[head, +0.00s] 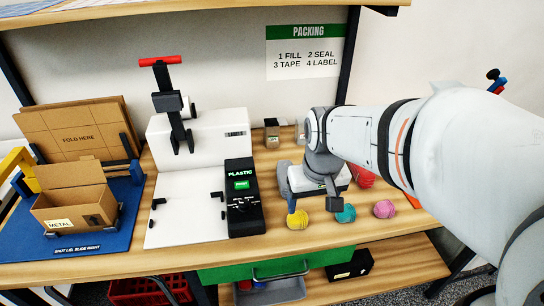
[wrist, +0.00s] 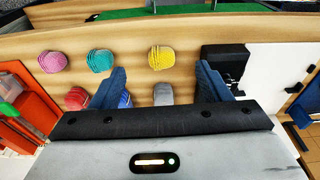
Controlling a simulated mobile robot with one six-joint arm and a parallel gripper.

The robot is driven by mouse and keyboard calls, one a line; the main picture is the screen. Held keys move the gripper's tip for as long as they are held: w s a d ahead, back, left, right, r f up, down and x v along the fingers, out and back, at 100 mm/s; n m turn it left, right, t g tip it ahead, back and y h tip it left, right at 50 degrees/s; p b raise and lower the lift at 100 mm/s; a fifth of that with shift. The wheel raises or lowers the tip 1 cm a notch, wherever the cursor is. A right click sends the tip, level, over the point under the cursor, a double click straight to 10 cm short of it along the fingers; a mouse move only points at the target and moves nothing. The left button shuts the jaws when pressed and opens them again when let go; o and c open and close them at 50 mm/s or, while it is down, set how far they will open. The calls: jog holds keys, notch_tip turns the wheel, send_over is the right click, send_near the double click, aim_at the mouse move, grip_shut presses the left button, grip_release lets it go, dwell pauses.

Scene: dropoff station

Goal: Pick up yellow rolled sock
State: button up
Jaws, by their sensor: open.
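The yellow rolled sock (head: 297,220) lies on the wooden bench near its front edge, left of a teal rolled sock (head: 345,214) and a pink one (head: 384,208). My gripper (head: 312,203) is open and empty, above the bench just behind the yellow sock. In the wrist view the yellow sock (wrist: 161,57) shows whole, just past the fingertips and lined up between my two blue fingers (wrist: 160,70). The teal sock (wrist: 100,60) and pink sock (wrist: 53,61) lie to its left there.
A red rolled item (wrist: 76,98) and a grey one (wrist: 163,94) lie nearer my gripper's body in the wrist view. A black sealer control box (head: 245,205) stands left of my gripper. A cardboard box (head: 75,205) sits on a blue mat. A green drawer front (head: 225,272) is below.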

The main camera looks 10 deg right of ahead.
aim_at(298, 215)
jog(key=shift+o, duration=1.1)
jog(key=shift+g, duration=0.9)
jog(key=w+f+b, duration=0.1)
jog(key=w+f, duration=0.6)
jog(key=shift+w+a+f, duration=0.15)
jog(key=shift+w+f, duration=0.1)
jog(key=shift+f, duration=0.15)
jog(key=f, duration=0.5)
jog(key=w+f, duration=0.1)
jog(key=f, duration=0.2)
jog(key=shift+c, duration=0.3)
jog(key=c, duration=1)
